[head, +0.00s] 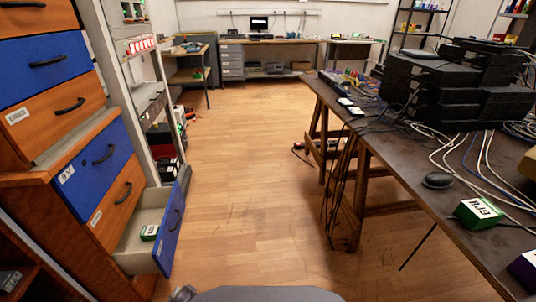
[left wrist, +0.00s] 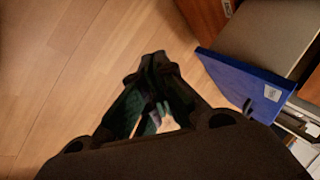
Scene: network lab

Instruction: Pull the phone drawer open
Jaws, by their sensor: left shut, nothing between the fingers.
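A drawer with a blue front (head: 168,240) at the bottom of the left cabinet stands pulled out, with a small green and white box (head: 149,232) inside. Its front has a dark handle. I cannot read a phone label on it. In the left wrist view a blue drawer front (left wrist: 240,78) with a small white label stands out at the right. My left gripper (left wrist: 158,62) is shut and empty, over the wood floor to the left of that front and apart from it. My right gripper is in neither view.
Other blue and orange drawers (head: 102,150) of the cabinet are closed. A dark table (head: 400,160) with black network boxes, cables, a mouse (head: 438,180) and a green box (head: 478,213) stands at the right. The wood floor (head: 250,150) between is mostly clear.

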